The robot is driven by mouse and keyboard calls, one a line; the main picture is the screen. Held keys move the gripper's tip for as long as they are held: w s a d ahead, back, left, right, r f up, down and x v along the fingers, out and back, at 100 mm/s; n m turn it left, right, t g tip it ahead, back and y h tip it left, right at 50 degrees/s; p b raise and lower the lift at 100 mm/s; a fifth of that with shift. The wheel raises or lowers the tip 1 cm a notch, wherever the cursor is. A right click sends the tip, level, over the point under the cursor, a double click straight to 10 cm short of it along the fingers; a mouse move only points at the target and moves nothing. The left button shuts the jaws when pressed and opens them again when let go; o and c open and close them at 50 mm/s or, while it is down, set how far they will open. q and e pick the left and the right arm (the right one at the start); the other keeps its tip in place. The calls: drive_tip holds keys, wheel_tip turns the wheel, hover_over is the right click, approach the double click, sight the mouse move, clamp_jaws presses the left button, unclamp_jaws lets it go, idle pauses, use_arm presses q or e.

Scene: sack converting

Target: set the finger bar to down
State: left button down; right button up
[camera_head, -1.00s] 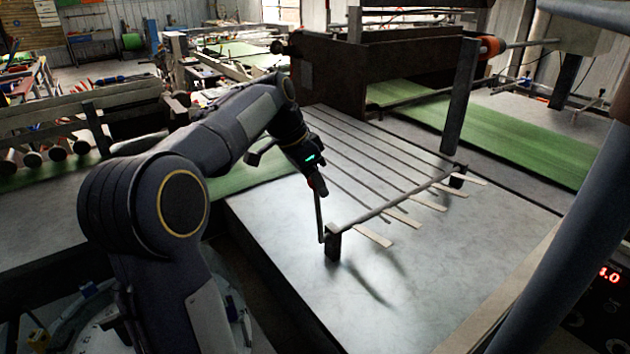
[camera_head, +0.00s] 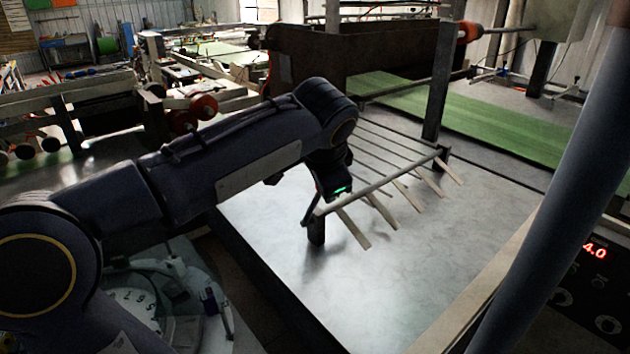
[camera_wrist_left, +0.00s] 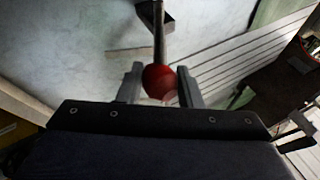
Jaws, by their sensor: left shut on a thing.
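The finger bar (camera_head: 381,183) is a thin rail across the grey table, carried between short dark posts, with several flat pale fingers (camera_head: 381,212) sticking out toward the front. The fingers look slanted; I cannot tell whether their tips touch the table. A thin lever (camera_wrist_left: 159,38) with a red ball knob (camera_wrist_left: 158,81) sits at the bar's near left end, by the dark post (camera_head: 316,230). My left gripper (camera_head: 324,194) is there, its two fingers on either side of the knob in the left wrist view (camera_wrist_left: 160,88), shut on it. My right gripper is out of view.
The grey table (camera_head: 400,275) is clear in front of the fingers. A green belt (camera_head: 510,125) runs behind. A control panel (camera_head: 597,290) with a red display is at the lower right.

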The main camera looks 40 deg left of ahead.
use_arm(q)
drive_tip(key=shift+s+d+f, duration=0.15)
drive_tip(key=shift+d+f, duration=0.25)
drive_tip(key=shift+d, duration=0.15)
drive_tip(key=c, duration=1.1)
unclamp_jaws()
drive_tip(key=shift+d, duration=0.1)
drive_tip(key=shift+o, duration=0.2)
drive_tip(key=v, duration=0.7)
drive_tip(key=shift+s+r, duration=0.25)
drive_tip(key=shift+r, duration=0.05)
drive_tip(key=shift+f, duration=0.1)
drive_tip(key=s+d+f+n+h, duration=0.3)
drive_tip(key=s+f, duration=0.5)
drive_tip(key=f, duration=0.3)
drive_tip(key=s+d+f+n+h, duration=0.3)
drive_tip(key=s+f, duration=0.5)
drive_tip(key=f, duration=0.3)
drive_tip(key=shift+s+d+f+n+h, duration=0.25)
drive_tip(key=shift+s+d+n+h, duration=0.2)
drive_tip(key=shift+n, duration=0.55)
